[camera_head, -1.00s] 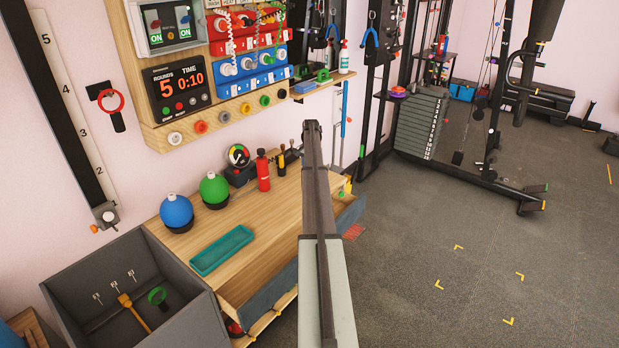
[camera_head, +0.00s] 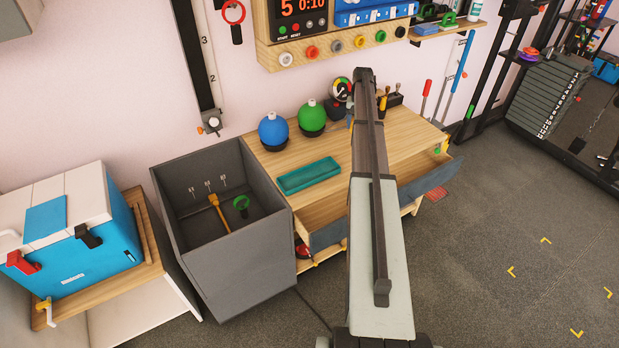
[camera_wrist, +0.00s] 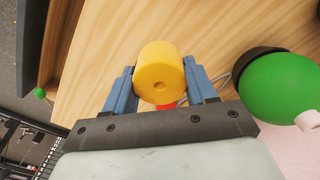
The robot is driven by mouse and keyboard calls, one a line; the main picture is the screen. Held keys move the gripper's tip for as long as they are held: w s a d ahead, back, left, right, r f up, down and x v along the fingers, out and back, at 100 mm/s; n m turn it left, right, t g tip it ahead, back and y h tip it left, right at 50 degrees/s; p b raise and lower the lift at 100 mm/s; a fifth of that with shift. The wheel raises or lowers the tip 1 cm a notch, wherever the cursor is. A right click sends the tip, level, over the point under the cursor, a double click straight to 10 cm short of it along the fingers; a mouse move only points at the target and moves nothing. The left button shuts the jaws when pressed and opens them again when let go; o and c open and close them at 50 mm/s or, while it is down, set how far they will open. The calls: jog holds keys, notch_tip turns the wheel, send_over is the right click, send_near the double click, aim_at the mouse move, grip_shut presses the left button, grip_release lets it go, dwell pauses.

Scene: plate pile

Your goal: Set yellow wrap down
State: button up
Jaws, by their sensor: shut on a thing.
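The yellow wrap (camera_wrist: 160,65) is a short yellow cylinder with a small hole in its end face. My gripper (camera_wrist: 160,84) is shut on it, with one blue finger on each side, in the wrist view. Wooden surface shows behind the wrap; I cannot tell how far above it the wrap is. In the head view, my arm reaches over the wooden bench (camera_head: 412,130) and hides the gripper and wrap. A bit of something red shows just below the wrap in the wrist view, mostly hidden.
A green ball (camera_head: 312,116), a blue ball (camera_head: 273,130) and a teal tray (camera_head: 309,175) stand on the bench. A drawer with a blue-grey front (camera_head: 325,232) is open. A grey bin (camera_head: 240,257) and a blue cooler (camera_head: 75,263) stand left.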

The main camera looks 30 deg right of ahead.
aim_at(309, 177)
jog(key=s+a+n, duration=0.2)
jog(key=a+n, duration=0.2)
jog(key=a, duration=0.8)
jog(key=s+a+n, duration=0.2)
jog(key=a+n, duration=0.2)
jog(key=a, duration=0.8)
jog(key=shift+a+f, duration=0.2)
jog(key=shift+f, duration=4.6)
jog(key=shift+f, duration=0.2)
jog(key=o, duration=1.1)
jog(key=shift+c, duration=0.2)
jog(key=shift+r, duration=0.2)
notch_tip(309, 177, up, 12)
